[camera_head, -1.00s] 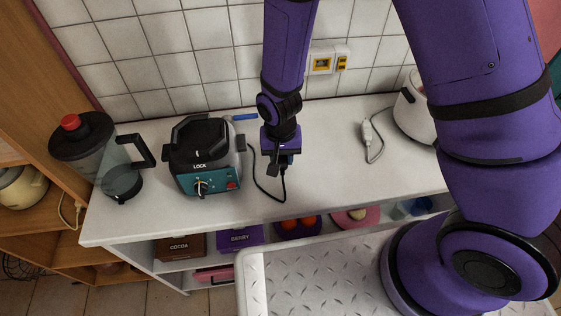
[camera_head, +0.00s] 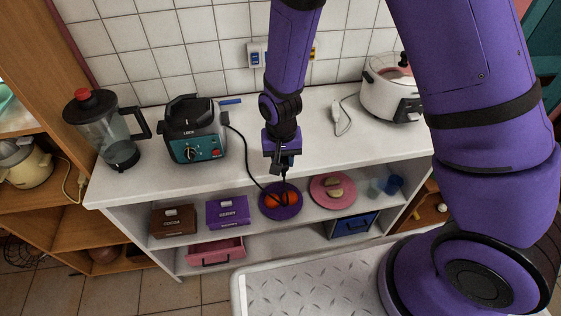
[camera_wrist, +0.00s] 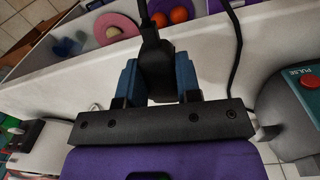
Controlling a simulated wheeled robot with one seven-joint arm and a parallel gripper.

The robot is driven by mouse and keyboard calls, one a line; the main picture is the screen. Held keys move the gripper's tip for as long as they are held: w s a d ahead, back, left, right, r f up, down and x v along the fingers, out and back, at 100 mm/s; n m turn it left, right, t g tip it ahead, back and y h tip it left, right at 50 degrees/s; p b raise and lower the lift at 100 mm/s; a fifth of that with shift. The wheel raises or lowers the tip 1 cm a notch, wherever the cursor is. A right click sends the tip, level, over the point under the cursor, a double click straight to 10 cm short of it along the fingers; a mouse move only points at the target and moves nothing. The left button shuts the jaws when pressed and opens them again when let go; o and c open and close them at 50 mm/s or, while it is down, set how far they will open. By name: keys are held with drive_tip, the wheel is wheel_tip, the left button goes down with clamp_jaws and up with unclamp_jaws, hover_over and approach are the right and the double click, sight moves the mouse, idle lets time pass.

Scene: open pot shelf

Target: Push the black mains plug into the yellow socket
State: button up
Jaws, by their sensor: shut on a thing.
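My gripper (camera_head: 281,166) hangs near the front edge of the white counter, shut on the black mains plug. In the wrist view the black plug (camera_wrist: 156,72) sits between the two blue fingers of my gripper (camera_wrist: 158,80), with its cord running away past the fingertips. A black cord (camera_head: 243,150) loops from behind the appliance base marked LOCK toward the plug. The plug's pins cannot be made out. The yellow socket (camera_head: 313,50) is on the tiled wall behind the counter, mostly hidden by my arm in the head view.
A blue socket (camera_head: 257,54) is left of the yellow one. The appliance base (camera_head: 194,136) and jug (camera_head: 112,130) stand left on the counter. A white plug (camera_head: 337,112) and white cooker (camera_head: 392,92) are right. Boxes and plates fill the shelf below.

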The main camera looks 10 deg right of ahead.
sight(284, 160)
drive_tip(key=shift+s+d+r, duration=0.1)
drive_tip(key=shift+s+r, duration=0.2)
drive_tip(key=shift+r, duration=4.8)
drive_tip(key=w+d, duration=0.4)
drive_tip(key=w, duration=0.5)
drive_tip(key=w+d, duration=0.3)
drive_tip(key=w, duration=0.7)
drive_tip(key=w+d, duration=0.4)
drive_tip(key=w, duration=0.6)
drive_tip(key=shift+w+d, duration=0.15)
drive_tip(key=shift+d, duration=0.15)
drive_tip(key=shift+a+n, duration=0.15)
drive_tip(key=shift+n, duration=0.65)
drive_tip(key=shift+d, duration=0.2)
